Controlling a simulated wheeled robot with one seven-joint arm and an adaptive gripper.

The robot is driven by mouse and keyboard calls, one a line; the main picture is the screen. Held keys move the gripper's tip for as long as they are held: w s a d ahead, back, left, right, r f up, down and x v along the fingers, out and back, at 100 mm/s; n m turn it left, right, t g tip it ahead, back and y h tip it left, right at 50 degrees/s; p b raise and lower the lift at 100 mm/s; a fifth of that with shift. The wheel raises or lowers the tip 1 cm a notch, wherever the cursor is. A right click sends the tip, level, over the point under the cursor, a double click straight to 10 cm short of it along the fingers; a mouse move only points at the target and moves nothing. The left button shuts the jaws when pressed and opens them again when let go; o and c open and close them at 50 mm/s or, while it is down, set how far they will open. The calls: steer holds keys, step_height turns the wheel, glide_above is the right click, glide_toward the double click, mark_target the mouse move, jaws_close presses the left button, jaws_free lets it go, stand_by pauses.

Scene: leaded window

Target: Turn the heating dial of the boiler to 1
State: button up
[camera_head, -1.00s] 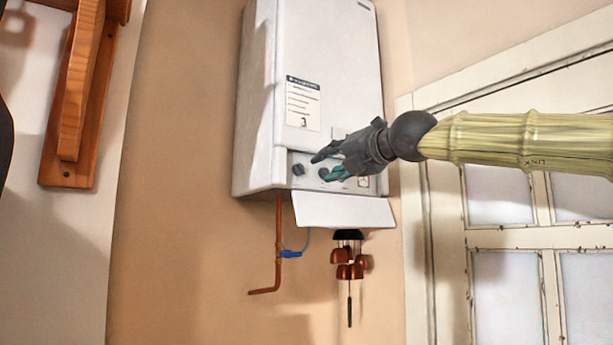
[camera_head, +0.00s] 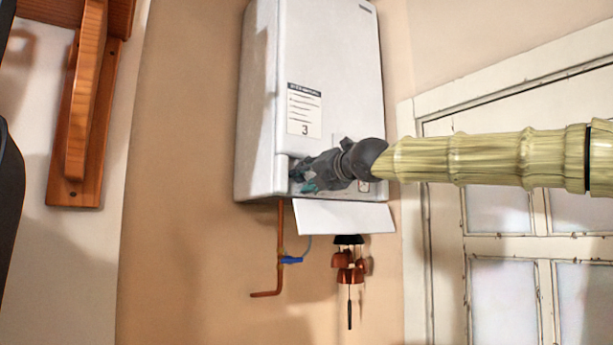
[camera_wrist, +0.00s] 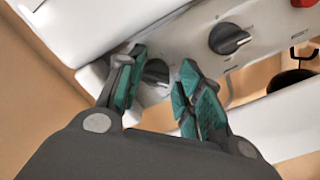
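The white boiler (camera_head: 330,70) hangs on the wall, its lower flap (camera_head: 345,217) folded down. My gripper (camera_head: 300,178) is at the left end of its control strip and hides the dials in the head view. In the wrist view, my gripper (camera_wrist: 162,62) is open, its teal fingertips apart on either side of a dark round dial (camera_wrist: 156,73). Whether they touch it is unclear. A second dark dial (camera_wrist: 229,39) with a pale pointer line is to the right, clear of the fingers. I cannot read which dial is for heating, nor the near dial's setting.
A label sheet (camera_head: 304,111) showing a 3 is on the boiler front. A copper pipe (camera_head: 280,250) and a wind chime (camera_head: 349,262) are below the boiler. A red part (camera_wrist: 303,3) shows at the wrist view's upper right. A white paned door (camera_head: 500,230) stands right.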

steer(key=shift+s+d+r, duration=0.1)
steer(key=shift+s+r, duration=0.05)
steer(key=shift+s, duration=0.05)
steer(key=shift+s+r, duration=0.1)
steer(key=shift+s, duration=0.05)
steer(key=shift+c, duration=1.4)
steer(key=c, duration=0.5)
steer(key=shift+o, duration=0.2)
